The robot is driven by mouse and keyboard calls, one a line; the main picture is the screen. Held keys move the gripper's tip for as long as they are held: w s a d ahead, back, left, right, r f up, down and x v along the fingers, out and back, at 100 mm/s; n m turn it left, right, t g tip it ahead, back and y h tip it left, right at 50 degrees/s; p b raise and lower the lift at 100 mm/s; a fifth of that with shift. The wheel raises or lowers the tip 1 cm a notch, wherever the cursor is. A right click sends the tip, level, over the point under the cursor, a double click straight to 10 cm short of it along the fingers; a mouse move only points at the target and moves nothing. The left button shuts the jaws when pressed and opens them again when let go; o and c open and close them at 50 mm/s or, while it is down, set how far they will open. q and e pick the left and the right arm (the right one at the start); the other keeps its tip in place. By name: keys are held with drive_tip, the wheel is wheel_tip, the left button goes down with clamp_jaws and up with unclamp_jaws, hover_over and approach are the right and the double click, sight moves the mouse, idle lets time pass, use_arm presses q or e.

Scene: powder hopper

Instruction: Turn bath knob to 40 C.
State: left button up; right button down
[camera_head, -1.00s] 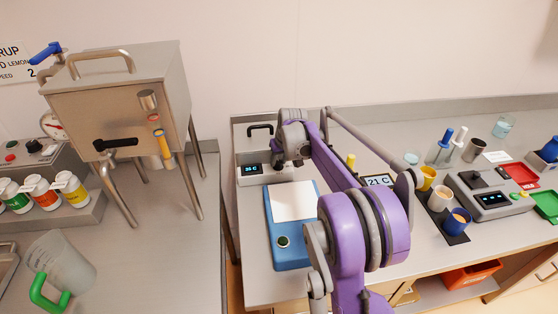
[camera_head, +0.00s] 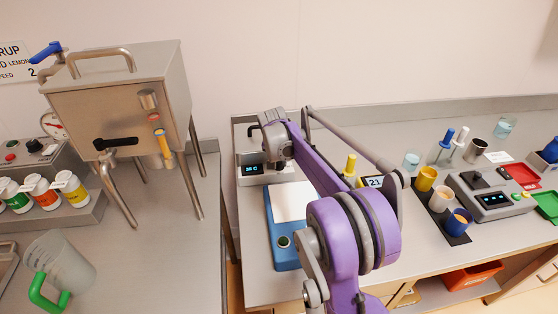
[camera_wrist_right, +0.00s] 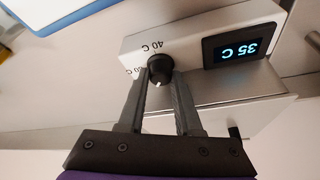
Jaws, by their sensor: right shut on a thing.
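The bath (camera_head: 262,177) is a pale box at the back left of the right-hand bench, with a dark display. In the right wrist view the bath's front (camera_wrist_right: 190,40) carries a black knob (camera_wrist_right: 159,68) with a white mark, and a "40 C" label beside it. The display (camera_wrist_right: 239,50) there reads 35 C. My right gripper (camera_wrist_right: 160,86) is shut on the knob, one finger on each side. In the head view my right gripper (camera_head: 283,162) is at the bath front, and my wrist hides the knob. My left gripper is not in view.
A blue device with a white top (camera_head: 292,202) lies just in front of the bath. A yellow bottle (camera_head: 349,166) and a "21" display (camera_head: 374,182) stand right of my arm. A steel hopper (camera_head: 120,95) stands on the left bench.

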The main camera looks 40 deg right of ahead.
idle(0.4)
drive_tip(key=c, duration=0.6)
unclamp_jaws()
